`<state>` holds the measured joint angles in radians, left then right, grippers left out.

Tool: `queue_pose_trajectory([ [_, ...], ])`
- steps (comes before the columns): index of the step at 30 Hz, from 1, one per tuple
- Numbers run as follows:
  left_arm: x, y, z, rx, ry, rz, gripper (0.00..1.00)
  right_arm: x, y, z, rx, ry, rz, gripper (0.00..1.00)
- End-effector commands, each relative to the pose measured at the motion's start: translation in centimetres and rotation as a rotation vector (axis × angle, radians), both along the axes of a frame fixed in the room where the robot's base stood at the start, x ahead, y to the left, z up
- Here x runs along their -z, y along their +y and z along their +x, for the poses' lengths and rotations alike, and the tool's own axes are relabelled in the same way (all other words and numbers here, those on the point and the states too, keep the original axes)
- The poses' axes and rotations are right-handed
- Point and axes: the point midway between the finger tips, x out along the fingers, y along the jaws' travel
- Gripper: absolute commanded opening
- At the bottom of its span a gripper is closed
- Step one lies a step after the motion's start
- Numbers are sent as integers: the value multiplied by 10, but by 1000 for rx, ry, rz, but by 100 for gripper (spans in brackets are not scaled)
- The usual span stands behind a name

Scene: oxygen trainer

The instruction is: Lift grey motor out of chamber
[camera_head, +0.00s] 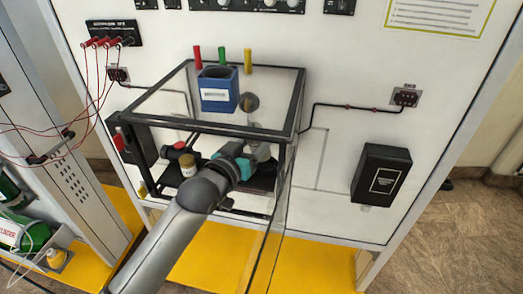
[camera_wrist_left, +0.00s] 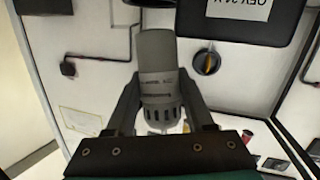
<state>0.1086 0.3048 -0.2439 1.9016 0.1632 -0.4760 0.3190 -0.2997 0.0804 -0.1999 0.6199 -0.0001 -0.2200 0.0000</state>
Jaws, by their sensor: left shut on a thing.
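The grey motor (camera_wrist_left: 158,75), a ribbed cylinder with a rounded end, stands between the two fingers of my left gripper (camera_wrist_left: 160,100) in the left wrist view. The fingers are shut on its sides. In the head view my left arm comes in from the bottom, and the left gripper (camera_head: 252,156) is at the black-framed clear chamber (camera_head: 165,121), below its top rim. Only a small grey part shows beyond the teal piece of the gripper there, and the arm hides much of the chamber's inside. My right gripper is in neither view.
A blue box (camera_head: 218,89) with a white label sits at the chamber's top, near red, green and yellow upright pieces. A black box (camera_head: 381,175) hangs on the white panel at right. Red cables (camera_head: 97,60) run at left. The panel between chamber and black box is mostly clear.

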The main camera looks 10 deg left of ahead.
Motion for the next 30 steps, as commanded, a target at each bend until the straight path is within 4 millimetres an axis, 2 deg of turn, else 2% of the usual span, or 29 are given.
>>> queue_pose_trajectory([
  [1,-13,2,-2,1,-6,0,0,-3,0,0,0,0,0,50],
  [4,-32,6,-7,1,-6,0,0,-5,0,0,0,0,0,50],
  [7,-27,21,-23,-1,3,5,0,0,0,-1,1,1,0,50],
  [18,-26,66,-73,0,5,5,0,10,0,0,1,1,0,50],
  [30,-26,103,-113,0,5,4,0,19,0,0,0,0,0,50],
])
